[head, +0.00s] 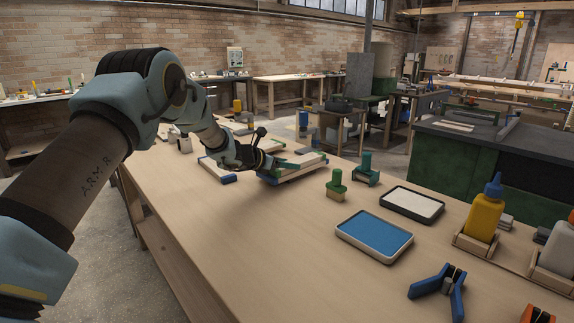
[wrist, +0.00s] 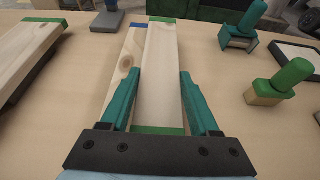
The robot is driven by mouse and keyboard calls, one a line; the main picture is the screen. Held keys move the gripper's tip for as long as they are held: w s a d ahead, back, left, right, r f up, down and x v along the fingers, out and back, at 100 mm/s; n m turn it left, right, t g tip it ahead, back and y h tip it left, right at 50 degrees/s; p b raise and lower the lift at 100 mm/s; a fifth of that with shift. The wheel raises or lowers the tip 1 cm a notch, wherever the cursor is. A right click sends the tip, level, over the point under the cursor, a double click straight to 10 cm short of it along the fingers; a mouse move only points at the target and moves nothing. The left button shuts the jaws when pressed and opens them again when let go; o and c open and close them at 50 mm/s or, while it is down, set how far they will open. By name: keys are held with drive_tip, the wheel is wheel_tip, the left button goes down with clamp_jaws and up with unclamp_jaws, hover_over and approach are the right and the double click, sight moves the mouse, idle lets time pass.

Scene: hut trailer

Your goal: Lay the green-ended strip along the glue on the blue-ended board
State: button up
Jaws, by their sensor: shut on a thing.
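A pale wooden strip with green ends (wrist: 164,50) is between the two teal fingers of my gripper (wrist: 160,73), which is shut on it. A wooden board with a blue end (wrist: 126,62) shows along the strip's left side and looks lower. The strip overlaps part of it in the wrist view and runs nearly parallel to it. I cannot tell whether they touch. The glue is not visible. In the head view my gripper (head: 279,163) is over the workbench, and the arm and fingers hide part of the stack.
Another wooden piece with a green far end (wrist: 27,52) lies to the left. A green-handled stamp (head: 337,184), a teal clamp-like tool (head: 367,170), a blue-topped tray (head: 375,236) and a yellow glue bottle (head: 484,215) stand to the right. The bench front is clear.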

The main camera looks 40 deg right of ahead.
drive_tip(key=o, duration=1.4)
drive_tip(key=shift+o, duration=0.2)
